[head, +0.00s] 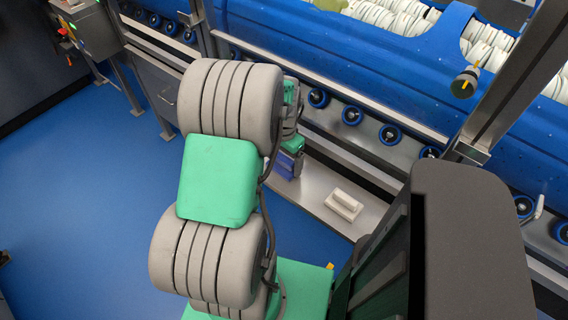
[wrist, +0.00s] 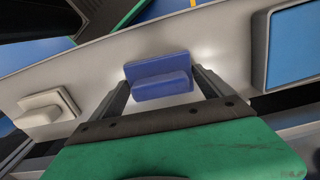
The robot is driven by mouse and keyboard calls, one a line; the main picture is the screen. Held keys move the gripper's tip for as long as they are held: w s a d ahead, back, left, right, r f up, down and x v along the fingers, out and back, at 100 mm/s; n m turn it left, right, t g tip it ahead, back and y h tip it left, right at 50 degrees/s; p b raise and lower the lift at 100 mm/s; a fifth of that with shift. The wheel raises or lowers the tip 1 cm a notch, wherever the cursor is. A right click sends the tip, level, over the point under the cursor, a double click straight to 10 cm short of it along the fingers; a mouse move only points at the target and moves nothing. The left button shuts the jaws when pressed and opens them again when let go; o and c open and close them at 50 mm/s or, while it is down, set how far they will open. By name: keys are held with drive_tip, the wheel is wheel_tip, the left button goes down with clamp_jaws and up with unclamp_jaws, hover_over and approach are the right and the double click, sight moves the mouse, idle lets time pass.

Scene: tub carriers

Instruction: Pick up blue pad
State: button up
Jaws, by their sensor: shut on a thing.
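The blue pad (wrist: 160,82) is a flat blue block with a raised grip on it. In the wrist view it sits between the two fingers of my gripper (wrist: 161,86), which is shut on it. In the head view the blue pad (head: 288,163) shows partly below my gripper (head: 291,147), over the pale ledge. My arm hides part of the gripper there. Whether the pad touches the ledge I cannot tell.
A white pad (head: 343,204) lies on the pale ledge (head: 318,192) to the right, and it also shows in the wrist view (wrist: 45,112). Blue rollers (head: 352,115) and a large blue carrier (head: 390,62) stand behind the ledge. Blue floor is clear at left.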

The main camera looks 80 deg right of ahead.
sight(284, 157)
drive_tip(key=shift+r, duration=0.15)
drive_tip(key=shift+c, duration=0.4)
drive_tip(key=shift+r, duration=0.25)
wheel_tip(284, 157, up, 3)
drive_tip(key=shift+f, duration=0.15)
drive_tip(key=s+a+r, duration=0.7)
drive_tip(key=s+r, duration=0.2)
drive_tip(key=s, duration=0.3)
drive_tip(key=shift+a+r, duration=0.2)
drive_tip(key=shift+r, duration=0.05)
